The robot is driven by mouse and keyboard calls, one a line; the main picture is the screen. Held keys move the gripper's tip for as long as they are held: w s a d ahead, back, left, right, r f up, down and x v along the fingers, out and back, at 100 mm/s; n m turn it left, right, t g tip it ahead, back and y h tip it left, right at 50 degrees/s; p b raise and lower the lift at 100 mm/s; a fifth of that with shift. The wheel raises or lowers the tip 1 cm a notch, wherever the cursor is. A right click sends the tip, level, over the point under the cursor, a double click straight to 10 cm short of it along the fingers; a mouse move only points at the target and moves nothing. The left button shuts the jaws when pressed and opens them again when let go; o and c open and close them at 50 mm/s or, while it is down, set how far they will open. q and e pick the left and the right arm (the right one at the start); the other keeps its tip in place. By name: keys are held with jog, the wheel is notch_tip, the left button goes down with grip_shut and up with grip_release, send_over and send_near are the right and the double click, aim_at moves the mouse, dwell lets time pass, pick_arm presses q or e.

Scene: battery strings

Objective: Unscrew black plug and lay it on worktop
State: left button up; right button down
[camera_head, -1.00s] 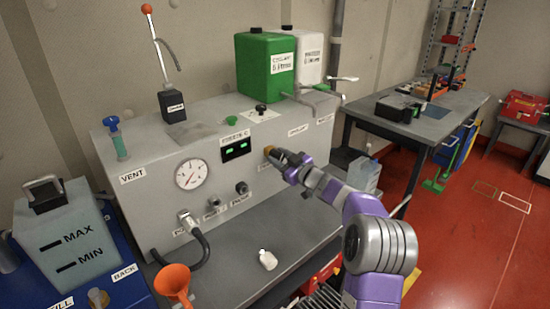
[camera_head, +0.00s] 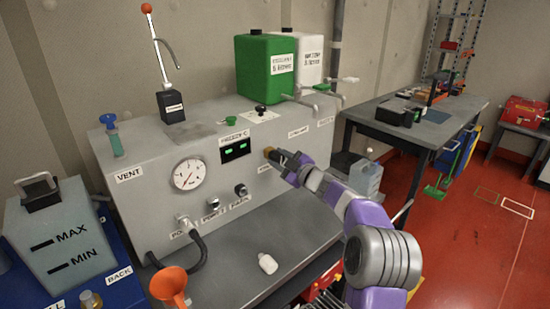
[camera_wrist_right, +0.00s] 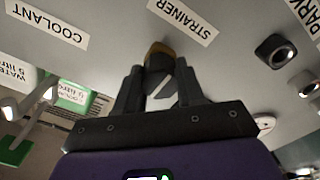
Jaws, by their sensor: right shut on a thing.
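The brass-coloured fitting (camera_head: 268,152) sticks out of the front of the grey panel box, under the STRAINER label (camera_wrist_right: 183,20) in the right wrist view. My right gripper (camera_head: 280,158) is at this fitting. In the right wrist view my right gripper (camera_wrist_right: 160,75) is shut on a dark plug (camera_wrist_right: 160,63) at the brass end (camera_wrist_right: 159,47), close against the panel. The fingers hide much of the plug, so I cannot tell whether it is still threaded in. The bare worktop (camera_head: 310,219) lies below the panel. My left gripper is not in view.
A small white bottle (camera_head: 267,263) lies on the worktop, and an orange funnel (camera_head: 169,284) stands at its front left. The worktop right of the bottle is clear.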

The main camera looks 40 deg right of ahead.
jog(key=n+b, duration=0.1)
jog(key=n, duration=0.1)
jog(key=shift+n+b, duration=0.3)
jog(key=shift+b, duration=0.05)
jog(key=shift+s+d+n+b, duration=0.1)
jog(key=shift+s+n+b, duration=0.1)
jog(key=shift+n+b, duration=0.65)
jog(key=shift+s+d+r+n, duration=0.1)
jog(key=shift+s+r+n, duration=0.1)
jog(key=shift+n, duration=0.35)
jog(key=shift+s+d, duration=0.25)
jog(key=shift+s, duration=0.35)
jog(key=shift+s+a, duration=0.15)
jog(key=shift+s, duration=0.05)
jog(key=shift+s, duration=0.2)
jog(key=shift+s, duration=0.1)
